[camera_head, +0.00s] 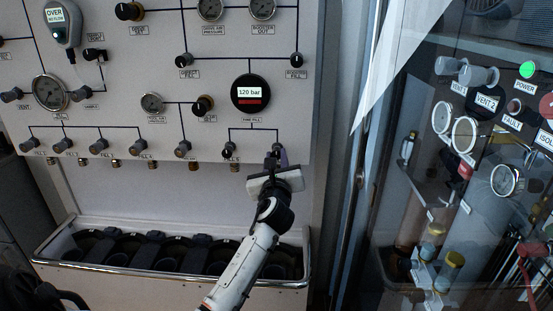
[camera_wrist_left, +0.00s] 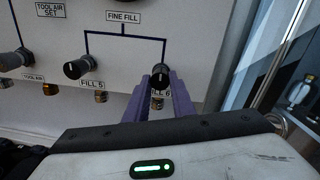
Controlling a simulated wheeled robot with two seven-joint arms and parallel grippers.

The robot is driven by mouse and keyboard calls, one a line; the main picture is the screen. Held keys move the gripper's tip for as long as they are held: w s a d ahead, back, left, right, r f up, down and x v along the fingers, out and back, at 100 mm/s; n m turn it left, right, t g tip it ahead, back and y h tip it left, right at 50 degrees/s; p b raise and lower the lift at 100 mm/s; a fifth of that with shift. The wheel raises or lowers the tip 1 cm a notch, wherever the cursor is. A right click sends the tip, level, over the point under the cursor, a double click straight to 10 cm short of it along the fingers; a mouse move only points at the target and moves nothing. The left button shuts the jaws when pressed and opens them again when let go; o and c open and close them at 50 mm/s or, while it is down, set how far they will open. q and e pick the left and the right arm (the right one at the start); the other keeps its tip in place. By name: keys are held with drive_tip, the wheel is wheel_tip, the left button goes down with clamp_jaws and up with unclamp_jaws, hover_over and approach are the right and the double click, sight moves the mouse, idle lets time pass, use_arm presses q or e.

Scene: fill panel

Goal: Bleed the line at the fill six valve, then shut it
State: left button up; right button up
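The fill six valve is a small black knob at the right end of the bottom row, under the fine fill branch; it shows in the left wrist view (camera_wrist_left: 160,76). My left gripper (camera_head: 277,157) is at this knob. In the left wrist view its purple fingers (camera_wrist_left: 161,88) stand on both sides of the knob and look closed against it. The fingers partly hide the FILL 6 label below. The round fine fill display (camera_head: 250,93) reads 120 bar above a red bar. My right gripper is in neither view.
The fill 5 knob (camera_wrist_left: 76,69) is close on the left. Other knobs and gauges (camera_head: 50,92) cover the panel. A trough (camera_head: 60,262) with dark holders is below. A glass-fronted cabinet with gauges (camera_head: 464,134) and a green power light (camera_head: 527,69) stands right.

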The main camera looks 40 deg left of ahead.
use_arm(q)
clamp_jaws()
